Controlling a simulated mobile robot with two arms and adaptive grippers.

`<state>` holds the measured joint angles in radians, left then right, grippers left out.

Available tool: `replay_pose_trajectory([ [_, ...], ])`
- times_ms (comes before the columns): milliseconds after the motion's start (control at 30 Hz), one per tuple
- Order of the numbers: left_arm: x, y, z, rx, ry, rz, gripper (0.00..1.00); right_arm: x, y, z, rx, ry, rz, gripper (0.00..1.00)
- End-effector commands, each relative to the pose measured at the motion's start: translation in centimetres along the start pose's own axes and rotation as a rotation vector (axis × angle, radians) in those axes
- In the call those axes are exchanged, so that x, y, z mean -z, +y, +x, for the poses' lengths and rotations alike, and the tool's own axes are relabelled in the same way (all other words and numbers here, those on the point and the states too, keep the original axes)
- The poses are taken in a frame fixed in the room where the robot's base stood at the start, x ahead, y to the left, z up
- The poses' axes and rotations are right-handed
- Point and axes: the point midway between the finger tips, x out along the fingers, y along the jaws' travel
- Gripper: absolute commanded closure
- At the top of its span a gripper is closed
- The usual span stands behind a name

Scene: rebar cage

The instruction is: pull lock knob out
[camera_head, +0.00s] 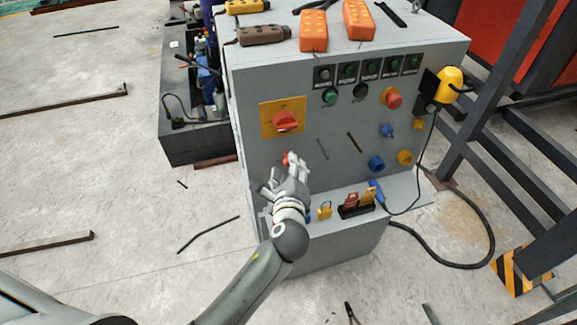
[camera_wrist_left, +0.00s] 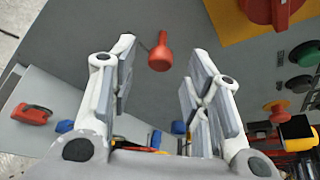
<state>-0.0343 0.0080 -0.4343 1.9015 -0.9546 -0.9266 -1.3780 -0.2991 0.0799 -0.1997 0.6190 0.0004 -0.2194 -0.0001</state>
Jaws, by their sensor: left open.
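A small red knob (camera_wrist_left: 160,52) with a rounded end sticks out from the grey face of the cabinet (camera_head: 330,145). I take it to be the lock knob. In the head view only a bit of red (camera_head: 286,158) shows beside my fingers. My left gripper (camera_head: 285,172) is in front of the cabinet face, below the red rotary switch (camera_head: 286,121). In the left wrist view its two fingers (camera_wrist_left: 164,58) are open, with the red knob between the tips. I see no contact with the knob. My right gripper is not in view.
The rotary switch sits on a yellow plate (camera_head: 268,125). Buttons, a red emergency knob (camera_head: 393,98) and blue sockets (camera_head: 376,163) lie to its right. Below, a ledge holds a yellow padlock (camera_head: 325,210) and red and yellow items. A black cable (camera_head: 440,262) lies on the floor at right.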

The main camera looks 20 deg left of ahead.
Motion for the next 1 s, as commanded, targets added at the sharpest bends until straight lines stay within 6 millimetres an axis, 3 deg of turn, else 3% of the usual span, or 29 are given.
replay_pose_trajectory([
  [200,0.1,0.1,-4.9,-0.002,0.004,-0.001,0.56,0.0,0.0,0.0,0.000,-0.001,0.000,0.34],
  [433,0.1,0.1,-8.7,-0.002,0.003,0.000,0.56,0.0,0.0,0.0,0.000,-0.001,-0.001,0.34],
  [633,0.1,0.0,-9.8,-0.001,0.001,0.000,0.56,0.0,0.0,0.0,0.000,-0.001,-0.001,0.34],
  [1000,0.1,0.0,-9.8,-0.001,0.000,0.000,0.56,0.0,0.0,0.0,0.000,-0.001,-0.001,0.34],
])
